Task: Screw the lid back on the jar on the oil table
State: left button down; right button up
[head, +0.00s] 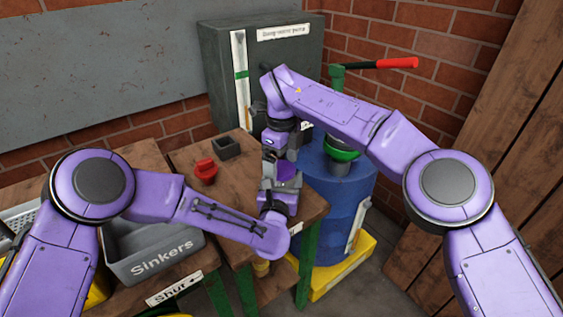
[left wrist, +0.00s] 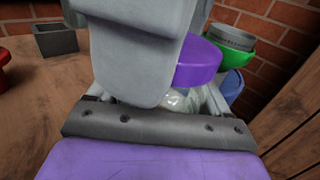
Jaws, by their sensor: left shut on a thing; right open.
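The purple lid (head: 289,169) is on the oil table (head: 240,195), directly over the jar. In the left wrist view the lid (left wrist: 201,62) is a flat purple disc above the pale, glassy jar (left wrist: 174,99). Grey gripper parts hide much of the jar, so I cannot tell whether the lid is seated or tight. My left gripper (head: 278,184) is shut on the jar, low and from the near side. My right gripper (head: 277,150) is open just above and left of the lid, pointing down; its fingertips are partly hidden.
A red object (head: 205,172) and a dark square box (head: 227,147) stand on the table's left. Behind to the right is a blue drum (head: 338,195) with a green pump and red handle (head: 397,63). A grey Sinkers bin (head: 150,255) is at front left.

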jog(key=shift+f, duration=0.1)
jog(key=c, duration=1.2)
jog(key=m, duration=1.2)
jog(key=o, duration=1.2)
jog(key=shift+o, duration=0.2)
notch_tip(320, 180, up, 8)
jog(key=shift+f, duration=0.25)
